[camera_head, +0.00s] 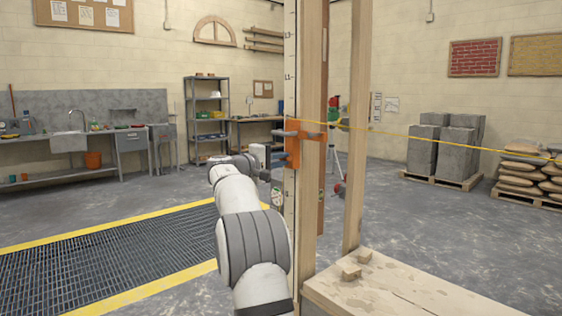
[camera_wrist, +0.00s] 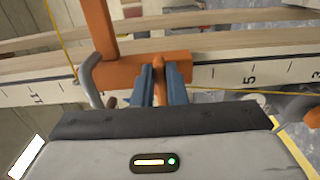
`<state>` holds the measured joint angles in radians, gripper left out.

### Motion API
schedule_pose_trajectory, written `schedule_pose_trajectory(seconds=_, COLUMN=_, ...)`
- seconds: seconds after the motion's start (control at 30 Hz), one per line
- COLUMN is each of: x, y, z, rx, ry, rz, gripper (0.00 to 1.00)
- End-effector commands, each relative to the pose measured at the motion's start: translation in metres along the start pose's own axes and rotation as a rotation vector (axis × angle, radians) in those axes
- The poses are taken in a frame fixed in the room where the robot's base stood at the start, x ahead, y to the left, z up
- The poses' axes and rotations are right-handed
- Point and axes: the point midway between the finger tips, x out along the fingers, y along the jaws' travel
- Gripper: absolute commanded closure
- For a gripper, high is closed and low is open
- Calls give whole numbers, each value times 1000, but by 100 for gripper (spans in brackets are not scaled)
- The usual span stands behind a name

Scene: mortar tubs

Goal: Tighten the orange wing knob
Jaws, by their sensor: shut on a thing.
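An orange clamp bracket (camera_head: 292,148) sits on the marked measuring staff (camera_head: 290,75) against the wooden post. It also shows in the wrist view as an orange body (camera_wrist: 115,72) across the scale. The orange wing knob (camera_wrist: 159,70) stands out from this body towards me. My gripper (camera_wrist: 162,84) has its two blue-grey fingers on either side of the knob and is shut on it. The fingers hide part of the knob. In the head view the knob and the fingertips are hidden behind my arm and wrist beside the clamp.
A yellow string line (camera_head: 430,136) runs from the clamp to the right. A grey hook (camera_wrist: 90,78) stands left of my fingers. A wooden post (camera_head: 313,130) rises beside the staff, with a timber bench (camera_head: 400,290) at lower right.

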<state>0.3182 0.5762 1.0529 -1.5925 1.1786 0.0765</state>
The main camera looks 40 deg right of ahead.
Motion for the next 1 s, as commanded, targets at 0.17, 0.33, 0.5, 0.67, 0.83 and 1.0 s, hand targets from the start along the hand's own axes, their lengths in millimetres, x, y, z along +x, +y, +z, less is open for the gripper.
schedule_pose_trajectory(seconds=0.17, x=-2, y=6, z=-3, rx=6, ry=14, rz=9, gripper=76)
schedule_pose_trajectory(seconds=0.33, x=-2, y=4, z=-3, rx=3, ry=12, rz=6, gripper=63)
schedule_pose_trajectory(seconds=0.5, x=-1, y=3, z=-2, rx=2, ry=8, rz=4, gripper=63)
schedule_pose_trajectory(seconds=0.67, x=-9, y=2, z=-2, rx=1, ry=9, rz=3, gripper=63)
schedule_pose_trajectory(seconds=0.83, x=-37, y=3, z=-2, rx=2, ry=12, rz=4, gripper=63)
schedule_pose_trajectory(seconds=1.0, x=-64, y=3, z=-2, rx=2, ry=10, rz=4, gripper=63)
